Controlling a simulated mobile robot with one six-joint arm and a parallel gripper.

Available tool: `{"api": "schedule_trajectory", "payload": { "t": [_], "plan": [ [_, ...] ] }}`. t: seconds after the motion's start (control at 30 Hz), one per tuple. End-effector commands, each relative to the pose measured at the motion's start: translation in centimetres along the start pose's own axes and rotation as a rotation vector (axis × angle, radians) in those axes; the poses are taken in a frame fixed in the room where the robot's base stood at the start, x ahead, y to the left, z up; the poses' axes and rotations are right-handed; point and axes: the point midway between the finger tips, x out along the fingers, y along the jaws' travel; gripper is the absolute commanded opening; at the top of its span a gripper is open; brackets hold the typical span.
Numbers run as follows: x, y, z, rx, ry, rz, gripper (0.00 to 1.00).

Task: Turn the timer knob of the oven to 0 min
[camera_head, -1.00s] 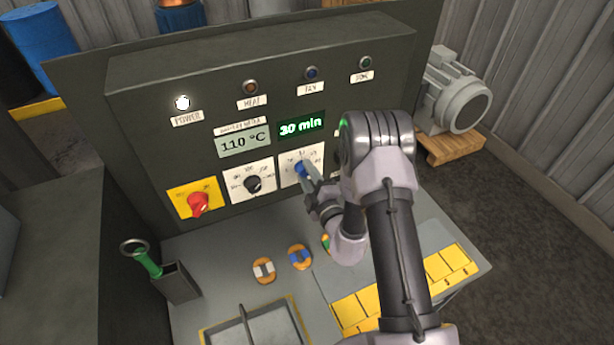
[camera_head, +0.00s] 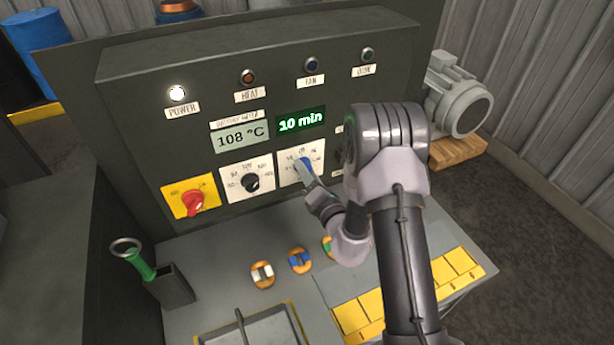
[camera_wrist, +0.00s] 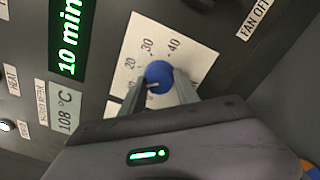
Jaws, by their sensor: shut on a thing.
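The blue timer knob (camera_wrist: 158,75) sits on a white dial plate (camera_wrist: 195,55) with minute marks around it. In the head view the knob (camera_head: 303,163) shows on the oven panel (camera_head: 150,120), partly hidden by my gripper. My gripper (camera_wrist: 160,86) is shut on the knob, one finger on each side of it. In the head view my gripper (camera_head: 306,170) reaches up to the knob from the lower right. The green timer display (camera_head: 301,121) reads 10 min. It also shows in the wrist view (camera_wrist: 69,38).
Left of the timer are a black knob (camera_head: 251,183) and a red switch (camera_head: 193,202) on yellow. The temperature display (camera_head: 241,138) reads 108 °C. Below, the bench holds several small coloured pieces (camera_head: 300,260), a tray (camera_head: 250,332) and a green-handled tool (camera_head: 140,264) in a holder.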

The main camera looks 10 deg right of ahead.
Motion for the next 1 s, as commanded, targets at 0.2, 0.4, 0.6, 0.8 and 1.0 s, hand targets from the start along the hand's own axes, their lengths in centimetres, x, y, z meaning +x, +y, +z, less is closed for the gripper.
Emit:
{"api": "schedule_trajectory", "payload": {
  "t": [0.2,0.4,0.6,0.8,1.0],
  "plan": [
    [0.07,-0.14,-0.03,-0.203,-0.003,0.002,0.0],
    [0.06,-0.16,-0.04,-0.393,-0.004,0.002,0.0],
    [0.08,-0.16,0.02,-0.576,-0.005,0.002,0.0],
    [0.08,-0.11,0.05,-0.73,-0.005,0.003,0.0],
    [0.07,-0.08,0.1,-0.845,-0.005,0.001,0.0]
  ]
}}
